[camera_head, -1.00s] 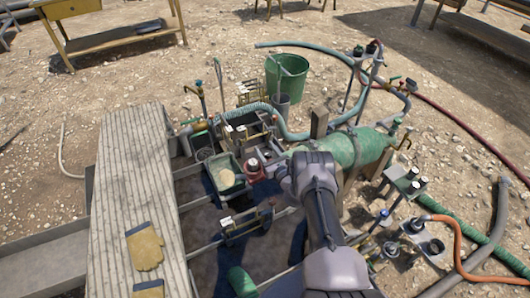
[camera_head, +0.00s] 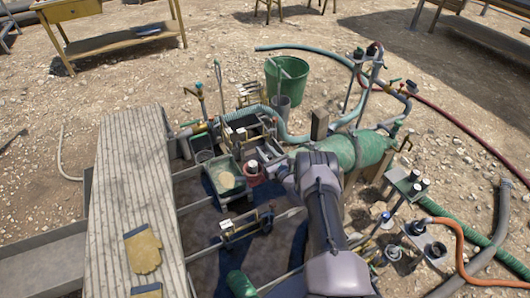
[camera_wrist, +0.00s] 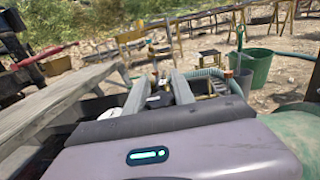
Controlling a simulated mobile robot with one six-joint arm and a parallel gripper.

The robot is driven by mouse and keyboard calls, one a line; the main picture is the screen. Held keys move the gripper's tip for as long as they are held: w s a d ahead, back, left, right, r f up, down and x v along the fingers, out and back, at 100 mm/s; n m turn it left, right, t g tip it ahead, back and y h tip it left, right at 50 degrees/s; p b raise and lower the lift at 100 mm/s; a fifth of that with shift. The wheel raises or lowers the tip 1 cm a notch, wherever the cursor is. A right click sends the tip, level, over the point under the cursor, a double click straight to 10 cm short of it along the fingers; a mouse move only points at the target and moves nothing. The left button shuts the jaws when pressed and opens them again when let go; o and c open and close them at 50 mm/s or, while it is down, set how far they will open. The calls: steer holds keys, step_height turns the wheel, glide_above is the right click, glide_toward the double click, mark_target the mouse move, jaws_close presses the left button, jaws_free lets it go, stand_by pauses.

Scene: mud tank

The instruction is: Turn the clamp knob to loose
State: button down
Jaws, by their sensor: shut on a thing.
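My gripper (camera_head: 270,172) reaches in over the tank from the lower right. In the wrist view my gripper (camera_wrist: 159,92) shows two grey fingers with a small dark and pale part between them. It is shut on this part, which I take to be the clamp knob (camera_wrist: 156,101); its shape and turn angle are too small to read. In the head view a red fitting with a pale top (camera_head: 254,177) sits right at the fingertips; I cannot tell whether it belongs to the clamp.
A green tray (camera_head: 239,193) stands left of the fingertips and a green cylinder (camera_head: 358,149) lies to the right. A plank walkway (camera_head: 128,200) with yellow gloves (camera_head: 143,250) runs along the left. A green bucket (camera_head: 285,78) and hoses stand behind.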

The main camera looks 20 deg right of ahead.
steer(key=shift+s+a+f+n+g+y+b, duration=0.1)
steer(key=shift+a+n+g+y+b, duration=0.15)
steer(key=shift+n+g+y+b, duration=0.7)
steer(key=shift+s+a+r+n+g+y+b, duration=0.15)
steer(key=shift+a+n+g+y, duration=0.15)
steer(key=shift+n+y, duration=1.35)
steer(key=shift+s+a+f+n+g+y+b, duration=0.15)
steer(key=shift+n+g+y+b, duration=0.45)
steer(key=shift+y, duration=1.4)
steer(key=shift+a+g+y, duration=0.1)
steer(key=shift+g+y, duration=0.15)
steer(key=shift+y, duration=0.05)
steer(key=c, duration=1.1)
jaws_free()
steer(key=shift+o, duration=0.2)
steer(key=p+v, duration=0.2)
steer(key=v, duration=1.5)
steer(key=shift+p, duration=0.4)
